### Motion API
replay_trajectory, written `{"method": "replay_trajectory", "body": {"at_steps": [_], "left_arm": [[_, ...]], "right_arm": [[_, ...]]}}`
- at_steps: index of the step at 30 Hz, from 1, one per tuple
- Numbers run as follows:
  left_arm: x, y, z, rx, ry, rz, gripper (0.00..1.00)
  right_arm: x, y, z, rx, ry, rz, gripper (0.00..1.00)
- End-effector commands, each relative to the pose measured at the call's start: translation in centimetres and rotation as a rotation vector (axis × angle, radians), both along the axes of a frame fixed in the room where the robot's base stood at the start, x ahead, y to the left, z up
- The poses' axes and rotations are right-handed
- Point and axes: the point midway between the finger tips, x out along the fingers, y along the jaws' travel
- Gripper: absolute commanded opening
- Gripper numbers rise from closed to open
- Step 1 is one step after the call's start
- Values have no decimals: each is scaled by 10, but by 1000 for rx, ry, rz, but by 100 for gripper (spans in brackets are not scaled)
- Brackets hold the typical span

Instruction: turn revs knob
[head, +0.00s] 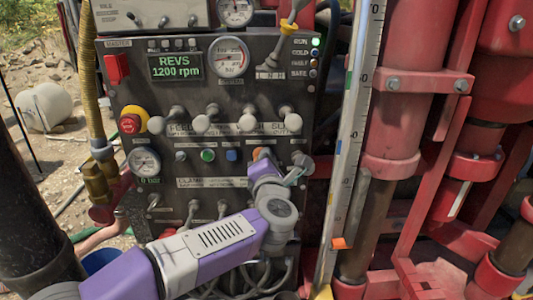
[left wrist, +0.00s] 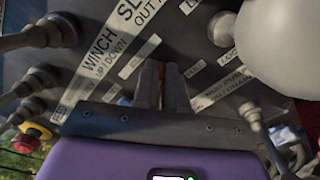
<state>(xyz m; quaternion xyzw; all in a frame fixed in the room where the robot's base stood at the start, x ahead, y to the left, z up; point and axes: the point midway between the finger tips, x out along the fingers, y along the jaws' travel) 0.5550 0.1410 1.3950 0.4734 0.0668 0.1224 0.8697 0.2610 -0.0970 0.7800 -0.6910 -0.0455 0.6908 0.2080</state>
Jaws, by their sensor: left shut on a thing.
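The dark control panel (head: 215,143) faces me in the head view, with a green REVS display (head: 175,64) reading 1200 rpm at its upper left. My left gripper (head: 262,162) reaches the panel's lower middle right, below the row of white-knobbed levers. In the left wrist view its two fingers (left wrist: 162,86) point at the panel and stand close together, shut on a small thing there. That thing is at the place of a panel knob, taken as the revs knob, but the fingers hide it. The knob's turn angle cannot be seen. My right gripper is not in view.
White-knobbed levers (head: 202,124) stick out just above my left gripper; one large pale knob (left wrist: 285,45) is close in the left wrist view. A red emergency button (head: 130,123) is at the panel's left. A graduated mast scale (head: 352,130) and red machinery stand right.

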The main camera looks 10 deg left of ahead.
Motion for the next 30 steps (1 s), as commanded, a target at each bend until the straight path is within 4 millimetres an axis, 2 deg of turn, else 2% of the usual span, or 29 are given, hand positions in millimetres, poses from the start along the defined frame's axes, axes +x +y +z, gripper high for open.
{"method": "replay_trajectory", "body": {"at_steps": [6,15,30], "left_arm": [[0,-2,-1,184,52,0,0],[1,-3,-5,365,103,0,0],[1,-3,-7,457,128,1,0]], "right_arm": [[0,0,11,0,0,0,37],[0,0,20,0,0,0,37],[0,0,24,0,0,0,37]]}}
